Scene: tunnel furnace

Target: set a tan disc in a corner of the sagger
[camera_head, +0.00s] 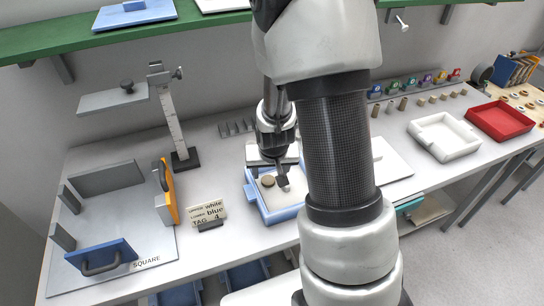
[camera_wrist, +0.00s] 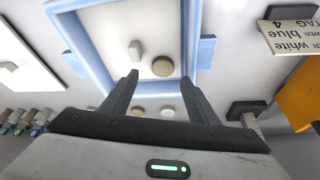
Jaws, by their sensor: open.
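The sagger looks to be the blue-rimmed tray with a pale floor (camera_head: 271,214), on the bench under my arm; its blue rim also shows in the wrist view (camera_wrist: 83,45). A tan disc (camera_head: 268,181) lies inside it, seen in the wrist view (camera_wrist: 162,66) with a small pale block (camera_wrist: 135,50) beside it. My gripper (camera_head: 281,179) is over the tray, and in the wrist view (camera_wrist: 160,78) its fingers are apart with nothing held. The disc shows between and beyond the fingertips. Whether they touch anything is unclear. My arm hides part of the tray's right side.
A card reading white, blue, TAG 4 (camera_head: 207,211) stands left of the tray. Farther left is a fixture plate marked SQUARE (camera_head: 128,240). Pale discs (camera_wrist: 167,112) lie past the tray's wall-side edge. White (camera_head: 444,152) and red (camera_head: 500,121) trays stand at right.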

